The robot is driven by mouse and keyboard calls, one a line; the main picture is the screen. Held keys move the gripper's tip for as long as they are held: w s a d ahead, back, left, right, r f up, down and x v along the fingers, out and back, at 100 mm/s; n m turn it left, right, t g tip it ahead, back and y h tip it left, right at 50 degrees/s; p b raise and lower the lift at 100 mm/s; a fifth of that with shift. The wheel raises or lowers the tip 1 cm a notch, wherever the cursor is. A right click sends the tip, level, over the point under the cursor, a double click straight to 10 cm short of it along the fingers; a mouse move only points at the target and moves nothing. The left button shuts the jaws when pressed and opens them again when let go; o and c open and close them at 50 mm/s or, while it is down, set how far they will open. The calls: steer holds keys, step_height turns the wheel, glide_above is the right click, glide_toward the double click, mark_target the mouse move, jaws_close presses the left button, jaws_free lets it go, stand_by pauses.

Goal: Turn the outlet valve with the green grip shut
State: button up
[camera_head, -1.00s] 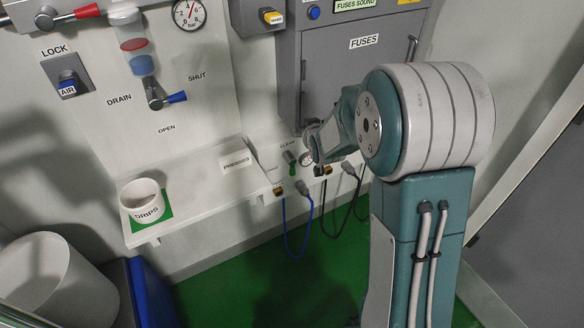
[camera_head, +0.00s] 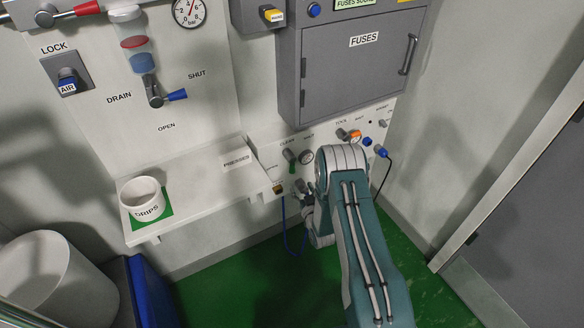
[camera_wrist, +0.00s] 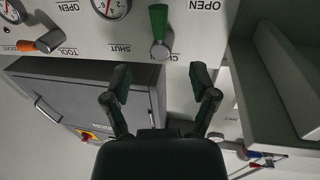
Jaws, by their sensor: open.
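The outlet valve's green grip (camera_wrist: 158,22) shows at the top of the wrist view, on a grey hub (camera_wrist: 160,50). The grip points up in that upside-down view, beside an OPEN label on its right. A SHUT label lies left of the hub. In the head view the green grip (camera_head: 292,168) hangs down from its hub below the CLEAN label. My gripper (camera_wrist: 160,80) is open and empty, with its two fingers spread apart below the hub in the wrist view. They look apart from the grip. In the head view my arm largely hides the gripper.
A pressure gauge (camera_head: 307,156) sits right of the green valve. An orange-grip valve (camera_wrist: 40,43) and the grey fuse cabinet (camera_head: 345,70) are nearby. A white shelf (camera_head: 205,185) juts out to the left, with a blue hose (camera_head: 285,225) hanging beside its end.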

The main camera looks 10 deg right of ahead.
mark_target(293, 170)
steer(key=w, duration=0.7)
steer(key=w+a, duration=0.1)
steer(key=w, duration=0.2)
steer(key=shift+w+a, duration=0.1)
steer(key=shift+w, duration=0.25)
jaws_close()
